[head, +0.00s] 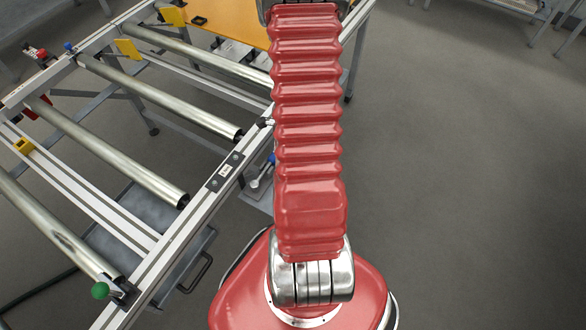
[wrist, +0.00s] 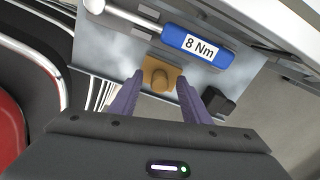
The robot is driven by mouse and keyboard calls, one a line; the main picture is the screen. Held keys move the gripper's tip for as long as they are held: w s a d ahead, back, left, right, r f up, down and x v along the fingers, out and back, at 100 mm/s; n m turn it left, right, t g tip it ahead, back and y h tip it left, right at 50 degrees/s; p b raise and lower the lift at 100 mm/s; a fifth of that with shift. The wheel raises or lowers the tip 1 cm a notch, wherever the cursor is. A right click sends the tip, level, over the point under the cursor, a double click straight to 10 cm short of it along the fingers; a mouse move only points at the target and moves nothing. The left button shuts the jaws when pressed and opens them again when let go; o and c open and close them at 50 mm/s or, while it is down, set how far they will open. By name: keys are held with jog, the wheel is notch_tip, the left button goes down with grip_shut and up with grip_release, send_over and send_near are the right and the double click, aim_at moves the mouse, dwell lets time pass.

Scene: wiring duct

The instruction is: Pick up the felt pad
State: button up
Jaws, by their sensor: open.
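The likely felt pad (wrist: 173,74), a small tan piece with a rounded raised part, lies on a grey metal tray (wrist: 115,45) in the wrist view. My gripper (wrist: 160,80) is open. Its two purple fingers show on either side of the tan piece, with a gap at each side. Whether the fingertips are down at its height cannot be told. In the head view my red arm covers the gripper, and I cannot make out the pad.
A blue tool handle marked "8 Nm" (wrist: 195,42) lies just beyond the pad. A black block (wrist: 217,101) sits by the right finger. A roller conveyor frame (head: 215,190) stands at the left in the head view. The floor (head: 470,190) at right is clear.

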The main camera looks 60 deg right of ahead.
jog(key=shift+f, duration=0.8)
jog(key=shift+c, duration=0.5)
grip_shut()
